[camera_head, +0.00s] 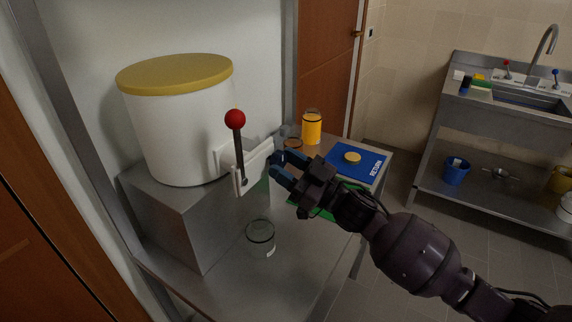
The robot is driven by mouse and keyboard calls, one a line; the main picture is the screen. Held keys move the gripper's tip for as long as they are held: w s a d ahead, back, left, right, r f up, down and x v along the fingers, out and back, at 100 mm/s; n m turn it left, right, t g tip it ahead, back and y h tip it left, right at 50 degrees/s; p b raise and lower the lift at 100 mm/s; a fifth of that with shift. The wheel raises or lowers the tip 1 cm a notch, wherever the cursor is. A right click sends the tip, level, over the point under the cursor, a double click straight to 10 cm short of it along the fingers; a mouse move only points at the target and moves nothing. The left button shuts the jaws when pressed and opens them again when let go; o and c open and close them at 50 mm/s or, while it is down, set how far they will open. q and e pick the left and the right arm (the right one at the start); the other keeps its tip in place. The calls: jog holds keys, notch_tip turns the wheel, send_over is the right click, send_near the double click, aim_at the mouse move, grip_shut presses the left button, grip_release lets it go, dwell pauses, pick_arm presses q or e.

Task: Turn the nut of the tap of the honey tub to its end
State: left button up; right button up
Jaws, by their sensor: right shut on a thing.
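The honey tub (185,130) is a large white tub with a yellow lid, standing on a grey metal block at the left. Its white tap (255,168) sticks out to the right at its foot. A dark lever (239,150) with a red ball stands upright on the tap. My right gripper (278,166) comes in from the right, with its blue-tipped fingers shut at the tap's outer end, on the nut. The fingers hide most of the nut, so its turn cannot be read. My left gripper is not in view.
An empty glass jar (260,238) stands on the metal table below the tap. Behind my right gripper are an orange-filled jar (312,128), a blue RETURN mat (372,165) with a yellow lid (352,157), and a partly hidden green mat (312,208). A sink bench (500,135) stands at far right.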

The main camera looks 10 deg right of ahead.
jog(key=shift+n, duration=0.3)
jog(key=n+g, duration=0.1)
jog(key=n, duration=0.1)
jog(key=n+g+y+p, duration=0.1)
jog(key=n, duration=0.1)
jog(key=shift+d+r+n+g, duration=0.1)
jog(key=shift+n+g, duration=0.2)
jog(key=n+g+p, duration=0.1)
jog(key=n+g, duration=0.1)
jog(key=n, duration=0.4)
jog(key=shift+w+r, duration=0.1)
jog(key=n+g+p, duration=0.2)
jog(key=n, duration=0.2)
jog(key=shift+r+n+h, duration=0.15)
jog(key=shift+n+h, duration=0.25)
jog(key=n+g+h+p, duration=0.1)
jog(key=n, duration=0.2)
jog(key=shift+d+n+p, duration=0.1)
jog(key=shift+n+p, duration=0.2)
jog(key=shift+p, duration=0.1)
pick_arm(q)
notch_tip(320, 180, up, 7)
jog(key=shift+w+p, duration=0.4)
pick_arm(e)
jog(key=shift+n+h, duration=0.4)
jog(key=shift+n, duration=0.2)
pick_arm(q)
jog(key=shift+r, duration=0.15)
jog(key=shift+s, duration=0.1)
